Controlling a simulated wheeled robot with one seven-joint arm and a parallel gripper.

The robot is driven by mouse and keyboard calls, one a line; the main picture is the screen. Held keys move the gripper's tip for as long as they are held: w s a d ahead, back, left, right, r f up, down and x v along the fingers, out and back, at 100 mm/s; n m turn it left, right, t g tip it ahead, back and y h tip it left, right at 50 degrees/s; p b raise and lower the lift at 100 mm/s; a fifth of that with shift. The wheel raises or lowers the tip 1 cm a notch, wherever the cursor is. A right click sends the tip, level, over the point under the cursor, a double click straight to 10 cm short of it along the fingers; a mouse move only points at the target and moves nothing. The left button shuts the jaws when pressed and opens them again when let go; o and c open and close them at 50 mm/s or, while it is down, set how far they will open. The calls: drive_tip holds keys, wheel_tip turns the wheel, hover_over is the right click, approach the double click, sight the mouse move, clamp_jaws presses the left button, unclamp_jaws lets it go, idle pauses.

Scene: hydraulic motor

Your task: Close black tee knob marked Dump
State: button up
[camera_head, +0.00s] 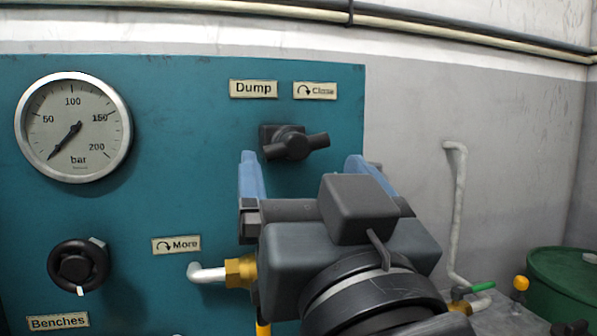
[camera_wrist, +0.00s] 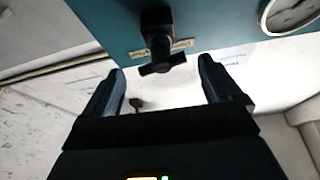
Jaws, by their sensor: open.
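The black tee knob (camera_head: 294,146) sits on the teal panel (camera_head: 190,120), below the "Dump" label (camera_head: 253,89) and the "Close" label (camera_head: 314,91) with its curved arrow. Its crossbar lies nearly level, the right end slightly higher. My gripper (camera_head: 308,170) is open, with its blue fingers spread left and right just below the knob in the head view. In the wrist view the knob (camera_wrist: 160,52) shows just beyond and between the fingertips of the gripper (camera_wrist: 162,66). I see no contact, and the exact gap is hard to tell.
A pressure gauge (camera_head: 73,127) is at the panel's left, with a round black knob (camera_head: 78,266) below it. A "More" label (camera_head: 176,245) and a brass fitting (camera_head: 240,271) are left of my wrist. A pipe (camera_head: 459,210) runs down the grey wall; a green drum (camera_head: 565,285) stands right.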

sight(295, 155)
drive_tip(key=x, duration=0.5)
drive_tip(key=shift+a+r, duration=0.1)
drive_tip(key=shift+r, duration=0.1)
drive_tip(key=shift+w+a+r, duration=0.1)
drive_tip(key=shift+w, duration=0.25)
drive_tip(key=c, duration=1)
drive_tip(key=shift+o, duration=0.2)
drive_tip(key=shift+m+h+b, duration=0.4)
drive_tip(key=shift+m+b, duration=0.4)
drive_tip(key=shift+b, duration=0.15)
drive_tip(key=shift+m+h+b, duration=0.3)
drive_tip(key=shift+m+h, duration=0.1)
drive_tip(key=shift+m, duration=0.6)
